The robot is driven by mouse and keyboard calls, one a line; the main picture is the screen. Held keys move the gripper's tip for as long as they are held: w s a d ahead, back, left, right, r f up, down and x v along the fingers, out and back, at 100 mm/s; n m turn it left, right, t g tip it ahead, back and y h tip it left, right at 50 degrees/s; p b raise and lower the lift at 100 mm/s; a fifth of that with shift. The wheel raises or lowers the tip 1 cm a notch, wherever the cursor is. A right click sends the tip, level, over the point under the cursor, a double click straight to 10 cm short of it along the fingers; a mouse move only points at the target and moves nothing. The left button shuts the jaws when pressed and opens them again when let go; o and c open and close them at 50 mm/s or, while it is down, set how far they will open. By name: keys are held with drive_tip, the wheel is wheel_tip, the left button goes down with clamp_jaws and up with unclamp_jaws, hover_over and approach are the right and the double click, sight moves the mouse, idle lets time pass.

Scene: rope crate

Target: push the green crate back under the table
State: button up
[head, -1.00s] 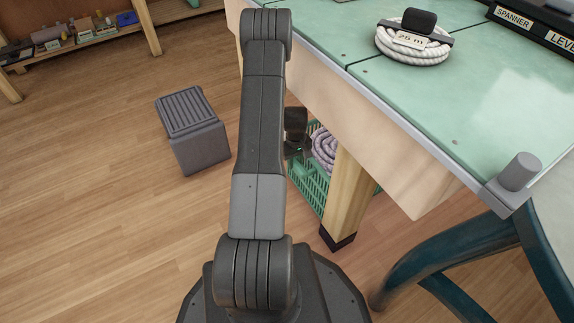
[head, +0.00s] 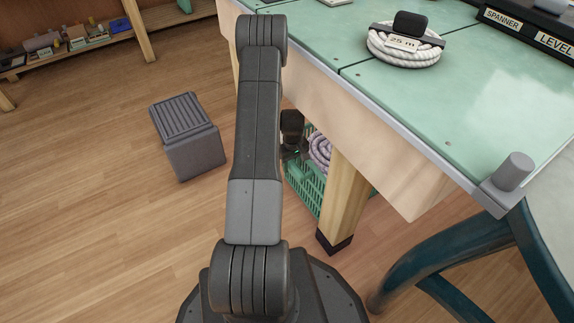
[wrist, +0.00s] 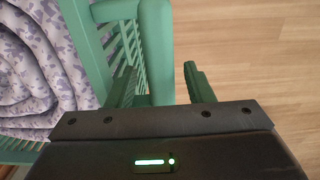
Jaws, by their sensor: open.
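The green crate (head: 303,188) is a slatted basket beside and partly behind the wooden table leg (head: 342,200), below the edge of the green-topped table (head: 410,115). It holds a coiled grey-purple rope (head: 320,150), which shows large at the left in the wrist view (wrist: 40,60). My gripper (wrist: 160,78) is open at the crate. A thick green rim bar of the crate (wrist: 155,45) shows between its two fingers; I cannot tell whether they touch it. In the head view my gripper is dark and partly hidden by my arm.
A grey ridged stool (head: 188,137) stands on the floor to the left. A blue-green curved frame (head: 440,255) is at the lower right. A white rope coil (head: 403,50) lies on the table. Wooden floor is clear between stool and shelf (head: 75,50).

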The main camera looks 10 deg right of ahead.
drive_tip(key=s+a+p, duration=0.1)
drive_tip(key=s+a, duration=0.3)
drive_tip(key=a, duration=1)
drive_tip(key=s+a+p, duration=0.2)
drive_tip(key=s+a, duration=0.3)
drive_tip(key=a, duration=1)
drive_tip(key=shift+s, duration=0.15)
drive_tip(key=shift+a, duration=0.1)
wheel_tip(320, 180, up, 16)
drive_tip(key=p, duration=0.9)
drive_tip(key=shift+f, duration=0.1)
idle(0.5)
